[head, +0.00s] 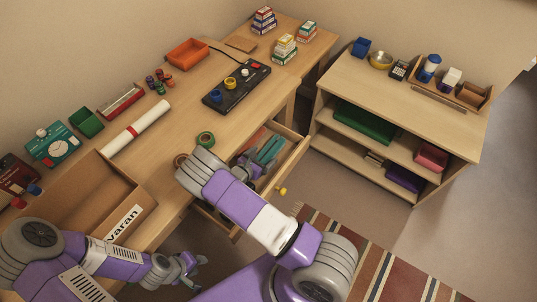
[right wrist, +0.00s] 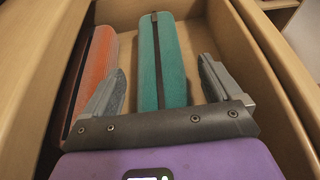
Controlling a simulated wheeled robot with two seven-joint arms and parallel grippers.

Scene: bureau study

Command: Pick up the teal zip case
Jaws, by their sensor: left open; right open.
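The teal zip case (right wrist: 160,50) lies in an open drawer (head: 292,163), with a dark zip line along its top. In the head view the teal zip case (head: 269,149) is partly hidden by my right gripper. My right gripper (right wrist: 160,85) is open over the drawer, with one finger on each side of the teal case in the right wrist view. I cannot tell whether the fingers touch it. My left gripper (head: 190,270) is open and empty, low in front of the desk.
An orange case (right wrist: 95,70) lies left of the teal one in the drawer. The drawer walls (right wrist: 265,70) stand close around. A cardboard box (head: 85,200), green tape roll (head: 206,139) and black panel (head: 236,87) are on the desk. A shelf unit (head: 400,110) stands at right.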

